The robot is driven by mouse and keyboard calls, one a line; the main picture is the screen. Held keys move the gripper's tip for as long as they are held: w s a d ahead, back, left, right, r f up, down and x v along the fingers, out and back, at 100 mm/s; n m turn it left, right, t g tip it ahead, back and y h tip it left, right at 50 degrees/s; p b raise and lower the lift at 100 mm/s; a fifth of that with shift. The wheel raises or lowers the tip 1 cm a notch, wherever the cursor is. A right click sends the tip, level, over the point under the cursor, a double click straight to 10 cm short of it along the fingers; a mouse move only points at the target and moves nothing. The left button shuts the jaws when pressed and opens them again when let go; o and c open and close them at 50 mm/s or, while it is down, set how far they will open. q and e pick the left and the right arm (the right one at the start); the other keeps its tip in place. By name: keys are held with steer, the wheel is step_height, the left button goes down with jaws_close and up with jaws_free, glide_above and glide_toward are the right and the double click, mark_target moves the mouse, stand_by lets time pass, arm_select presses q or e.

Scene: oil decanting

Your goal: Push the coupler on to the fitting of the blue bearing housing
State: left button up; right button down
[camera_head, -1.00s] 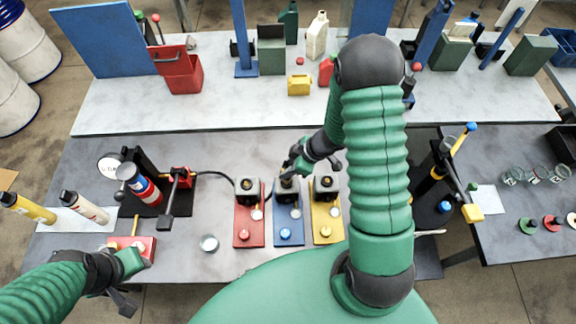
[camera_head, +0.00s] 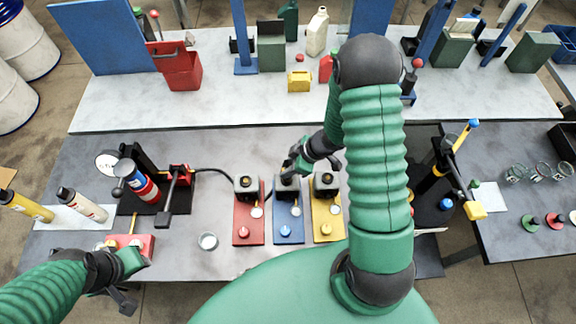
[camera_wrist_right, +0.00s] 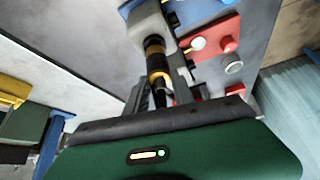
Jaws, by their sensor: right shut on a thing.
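The blue bearing housing (camera_head: 289,228) is a blue base plate with a dark grey block, between the red and yellow ones. My right gripper (camera_head: 293,168) is at the top of its block, and the fitting there is hidden in the head view. In the right wrist view, the gripper is shut on the coupler (camera_wrist_right: 158,66), a black cylinder with brass-coloured rings. The coupler's far end meets the grey block (camera_wrist_right: 150,28) of the blue housing, in line with it; I cannot tell whether it is fully seated. My left gripper (camera_head: 128,280) is at the lower left, its jaw opening unclear.
The red housing (camera_head: 249,225) and yellow housing (camera_head: 326,222) stand close on either side. A black hose (camera_head: 213,172) runs from the grease pump stand (camera_head: 143,190) towards the housings. A small round tin (camera_head: 208,241) stands left of the red housing.

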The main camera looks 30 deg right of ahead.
steer(key=shift+f+b, duration=0.3)
steer(key=shift+f, duration=0.2)
steer(key=c, duration=1)
jaws_free()
steer(key=shift+r, duration=0.1)
steer(key=p+v, duration=0.3)
steer(key=v, duration=1.3)
steer(key=shift+d+r, duration=0.2)
steer(key=shift+r, duration=0.05)
steer(key=shift+s, duration=0.15)
